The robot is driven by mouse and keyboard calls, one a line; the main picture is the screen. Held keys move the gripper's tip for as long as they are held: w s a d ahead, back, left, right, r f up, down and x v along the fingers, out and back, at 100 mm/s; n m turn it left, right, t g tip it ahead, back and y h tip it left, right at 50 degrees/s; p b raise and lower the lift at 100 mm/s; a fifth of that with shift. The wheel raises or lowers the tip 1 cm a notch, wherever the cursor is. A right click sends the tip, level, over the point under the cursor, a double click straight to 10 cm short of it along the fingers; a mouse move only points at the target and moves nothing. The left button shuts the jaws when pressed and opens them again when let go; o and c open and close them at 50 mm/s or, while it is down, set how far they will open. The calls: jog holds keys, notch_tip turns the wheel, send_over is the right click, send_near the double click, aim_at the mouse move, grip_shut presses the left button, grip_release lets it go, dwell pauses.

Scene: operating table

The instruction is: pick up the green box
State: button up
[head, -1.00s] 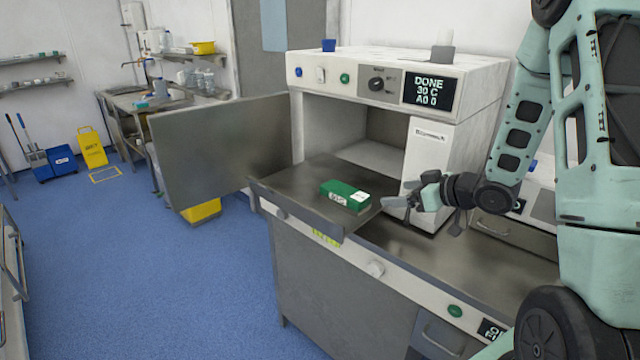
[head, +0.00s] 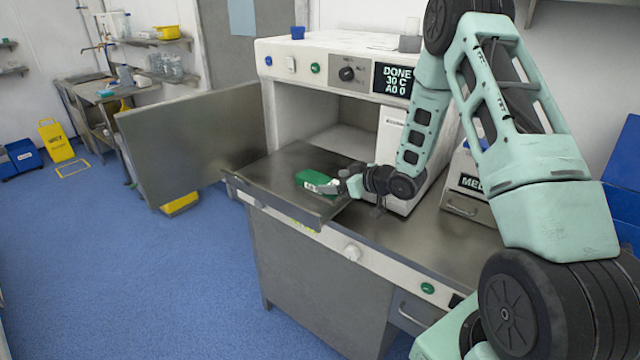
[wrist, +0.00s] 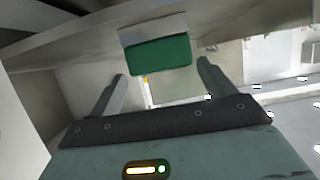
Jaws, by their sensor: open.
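The green box (head: 312,179) with a white label lies on the pulled-out metal tray (head: 262,182) in front of the white machine. My gripper (head: 338,188) is at the box's right end in the head view, and its fingers partly cover that end. In the wrist view the green box (wrist: 160,57) shows its green and white faces just ahead of my fingertips (wrist: 162,70). The two fingers are open and apart, with the box lined up with the gap between them. Whether a finger touches the box I cannot tell.
The white machine (head: 292,75) stands open behind the tray, its grey door (head: 190,135) swung out to the left. A metal counter (head: 415,232) runs to the right under my arm.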

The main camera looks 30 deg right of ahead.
aim_at(326, 182)
jog(key=p+x, duration=0.2)
jog(key=x, duration=0.1)
jog(key=shift+w+a+f, duration=0.1)
jog(key=shift+a+f, duration=0.05)
jog(key=shift+a, duration=0.25)
jog(key=shift+w+a+f, duration=0.1)
jog(key=shift+w+f, duration=0.2)
jog(key=shift+w, duration=0.2)
jog(key=c, duration=1.3)
jog(key=shift+r, duration=0.1)
notch_tip(326, 182, up, 10)
jog(key=b, duration=0.2)
jog(key=shift+b, duration=0.4)
